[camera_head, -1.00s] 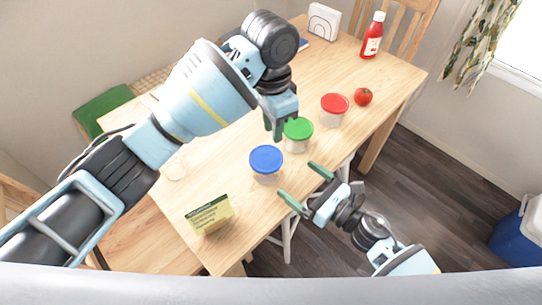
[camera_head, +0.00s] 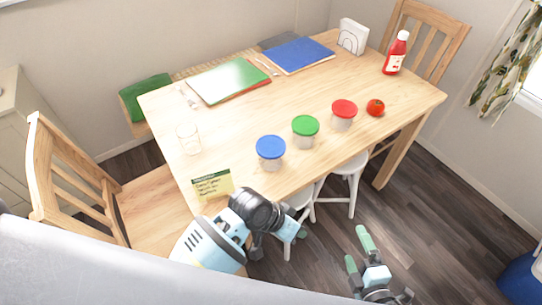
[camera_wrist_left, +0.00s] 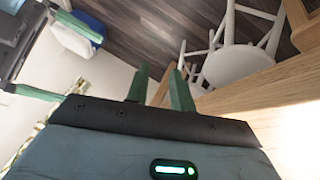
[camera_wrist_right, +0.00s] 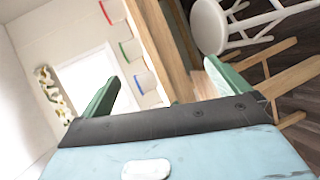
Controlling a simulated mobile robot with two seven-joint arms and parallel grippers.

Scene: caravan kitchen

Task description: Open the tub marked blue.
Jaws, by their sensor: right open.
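The tub with the blue lid (camera_head: 270,154) stands upright on the wooden table near its front edge, lid on. It also shows sideways in the right wrist view (camera_wrist_right: 145,84). The green-lidded tub (camera_head: 305,130) and the red-lidded tub (camera_head: 343,114) stand in a row to its right, lids on. My left gripper (camera_head: 280,243) is off the table's front edge, below the blue-lidded tub; the left wrist view shows a narrow empty gap between its fingers (camera_wrist_left: 160,88). My right gripper (camera_head: 358,255) is open and empty, in front of the table, farther right.
A glass (camera_head: 189,138), a tomato (camera_head: 375,107) and a ketchup bottle (camera_head: 396,53) are on the table (camera_head: 235,115). A white stool (camera_head: 345,170) stands under the front edge.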

